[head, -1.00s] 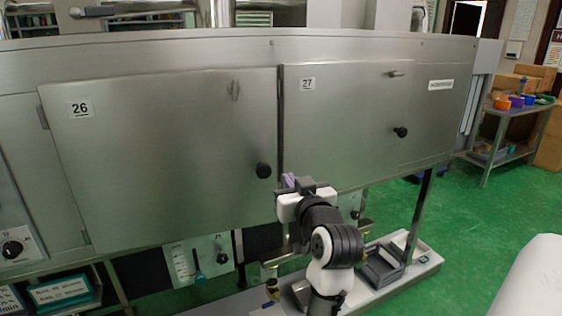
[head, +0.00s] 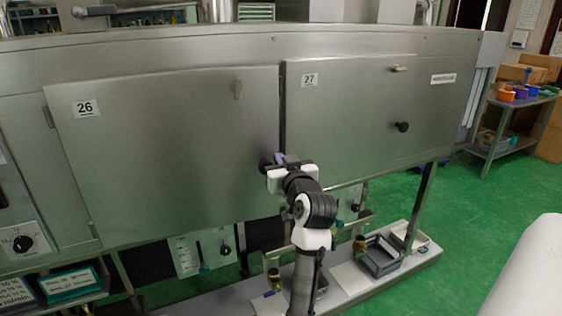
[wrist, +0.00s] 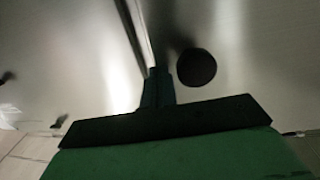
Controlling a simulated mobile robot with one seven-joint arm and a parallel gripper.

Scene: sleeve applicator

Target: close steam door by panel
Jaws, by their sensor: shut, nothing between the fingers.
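Two steel door panels stand side by side, door 26 (head: 160,150) on the left and door 27 (head: 345,115) on the right. Door 26 lies close to the front frame; I cannot tell whether it is fully flush. My gripper (head: 279,158) is shut and empty, at the lower right edge of door 26, beside its black knob (head: 264,163), which it partly hides. In the wrist view the gripper tips (wrist: 157,85) are at the dark seam between panels, with the round knob (wrist: 196,67) just right of them. Contact with the panel cannot be told.
Door 27 has its own black knob (head: 402,127). A control box with a dial (head: 22,243) is at the lower left. Grey trays (head: 380,258) sit on the low base shelf. A side table (head: 515,105) with coloured bowls stands at the right on open green floor.

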